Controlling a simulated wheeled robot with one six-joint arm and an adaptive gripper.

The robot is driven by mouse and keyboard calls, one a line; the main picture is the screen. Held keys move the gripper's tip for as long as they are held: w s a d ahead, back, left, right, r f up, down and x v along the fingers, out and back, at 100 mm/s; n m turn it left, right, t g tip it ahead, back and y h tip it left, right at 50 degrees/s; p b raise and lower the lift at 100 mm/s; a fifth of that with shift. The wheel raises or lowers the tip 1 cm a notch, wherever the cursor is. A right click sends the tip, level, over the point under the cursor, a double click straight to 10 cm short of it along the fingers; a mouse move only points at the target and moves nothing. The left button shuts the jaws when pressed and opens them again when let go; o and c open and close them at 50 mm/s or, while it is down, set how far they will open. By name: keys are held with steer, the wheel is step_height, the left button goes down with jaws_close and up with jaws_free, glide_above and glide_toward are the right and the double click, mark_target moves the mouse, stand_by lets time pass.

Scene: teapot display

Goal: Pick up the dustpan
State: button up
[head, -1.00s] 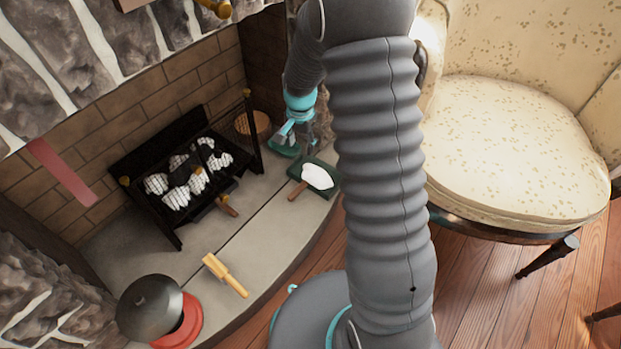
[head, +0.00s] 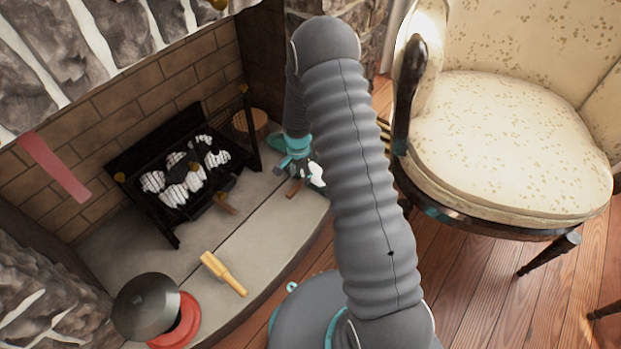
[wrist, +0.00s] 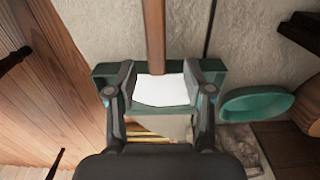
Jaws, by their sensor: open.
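The dustpan, green with a white inside and a brown wooden handle, lies on the stone hearth. In the wrist view its white inside (wrist: 160,90) shows between my fingers, with the handle pointing up the picture. In the head view its handle (head: 295,188) and a bit of white show, and the rest is hidden behind my gripper (head: 298,165). My gripper also shows in the wrist view (wrist: 161,88), open and empty, with a finger on each side of the pan. I cannot tell whether the fingers touch it.
A green round object (wrist: 225,113) lies beside the dustpan, near a round wooden item (head: 250,124). The black grate with logs (head: 185,175) stands left. A yellow-handled brush (head: 223,272) and a black-and-red pot (head: 148,308) lie at the front. A cream armchair (head: 510,140) stands right.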

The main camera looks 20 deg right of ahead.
mark_target(300, 183)
steer(key=shift+s+a+f+b, duration=0.1)
steer(key=shift+s+f+b, duration=0.05)
steer(key=shift+f, duration=1.25)
steer(key=shift+s+f+b, duration=0.15)
steer(key=shift+f, duration=1.2)
jaws_close()
